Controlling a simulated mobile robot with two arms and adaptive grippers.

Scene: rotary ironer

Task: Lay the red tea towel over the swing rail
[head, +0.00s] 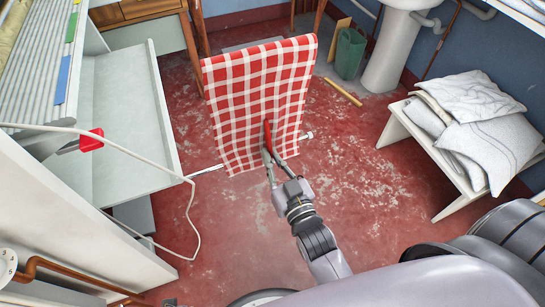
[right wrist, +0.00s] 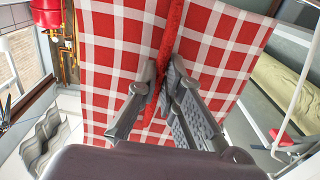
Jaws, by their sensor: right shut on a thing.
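The red-and-white checked tea towel (head: 245,90) is spread broad and hangs in the middle of the head view. My right gripper (head: 268,150) is shut on a bunched fold of it near its near edge. In the right wrist view the gripper's fingers (right wrist: 163,85) pinch that red fold, with the towel (right wrist: 110,60) spreading to both sides. The swing rail (head: 207,170) shows as a thin metal bar at the towel's left, with its end at the right. The towel hides the rail's middle; I cannot tell whether they touch. My left gripper is out of view.
The white ironer (head: 125,115) stands at the left, with a red handle (head: 92,139) and a looping pale cord (head: 190,215). A white bench (head: 400,130) with folded linen (head: 485,150) is at the right. The red floor between is mostly clear.

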